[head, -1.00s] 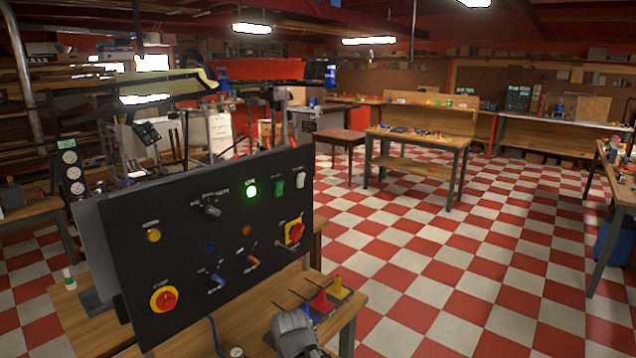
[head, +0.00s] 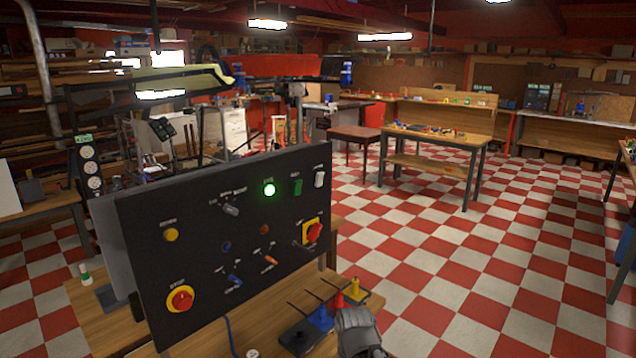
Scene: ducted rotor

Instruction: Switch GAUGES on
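A dark upright control panel (head: 200,262) stands on a wooden bench in the head view. It carries a lit green lamp (head: 269,189), a green rocker (head: 296,186), a white rocker (head: 319,179), a grey selector (head: 231,209), a blue-handled toggle (head: 234,280), an orange-handled toggle (head: 270,260) and a red rotary switch on yellow (head: 313,232). The labels are too small to read, so I cannot tell which control is GAUGES. A grey part of my gripper (head: 358,332) shows at the bottom edge, right of the panel and apart from it. Its fingers cannot be made out.
A red button on a yellow ring (head: 181,299) and a yellow button (head: 171,235) are on the panel's left. Coloured pieces with thin rods (head: 321,319) stand on the bench near my gripper. A column of round dials (head: 92,168) stands behind, left. Checkered floor is open at right.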

